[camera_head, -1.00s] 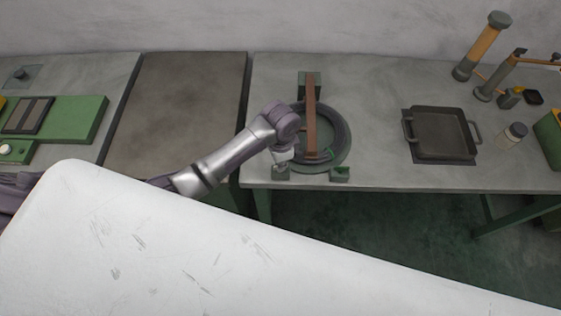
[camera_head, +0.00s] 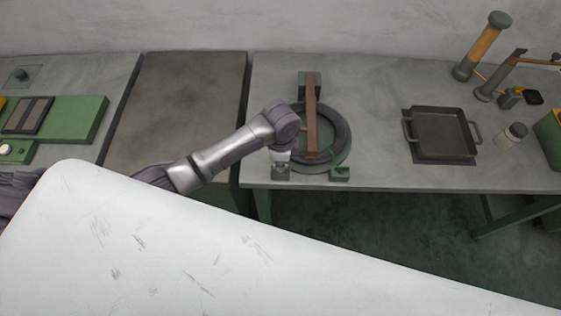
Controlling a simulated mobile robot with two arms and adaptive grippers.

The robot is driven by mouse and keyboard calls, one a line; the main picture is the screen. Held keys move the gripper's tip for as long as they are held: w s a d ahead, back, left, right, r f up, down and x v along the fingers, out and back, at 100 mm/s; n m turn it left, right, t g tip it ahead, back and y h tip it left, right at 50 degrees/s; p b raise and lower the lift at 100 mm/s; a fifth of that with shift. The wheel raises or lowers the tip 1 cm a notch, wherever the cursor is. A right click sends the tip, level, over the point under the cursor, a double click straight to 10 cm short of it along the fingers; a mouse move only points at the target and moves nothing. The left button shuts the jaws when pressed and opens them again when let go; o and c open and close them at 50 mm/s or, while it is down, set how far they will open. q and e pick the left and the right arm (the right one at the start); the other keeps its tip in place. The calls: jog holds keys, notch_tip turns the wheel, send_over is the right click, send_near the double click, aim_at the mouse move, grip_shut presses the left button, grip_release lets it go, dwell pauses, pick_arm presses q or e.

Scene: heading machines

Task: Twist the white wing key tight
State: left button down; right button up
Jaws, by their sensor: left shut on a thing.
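My left gripper (camera_head: 281,158) is at the front left of a round dark ring fixture, just above a small green block (camera_head: 280,174) near the counter's front edge. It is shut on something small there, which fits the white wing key. The key itself is mostly hidden by the gripper and wrist, so its angle cannot be told. The dark ring (camera_head: 342,134) lies on a green base, with a brown bar (camera_head: 311,120) across it from back to front. My right gripper is not in view.
A second green block (camera_head: 340,174) sits to the right along the front edge. A dark square pan (camera_head: 440,133) and a small jar (camera_head: 511,136) stand farther right. A green panel (camera_head: 84,119) lies at far left. The counter between ring and pan is clear.

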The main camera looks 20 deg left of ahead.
pick_arm(q)
jog(key=shift+s+f, duration=0.1)
jog(key=c, duration=1.3)
grip_release()
notch_tip(320, 180, up, 12)
jog(key=shift+r, duration=0.1)
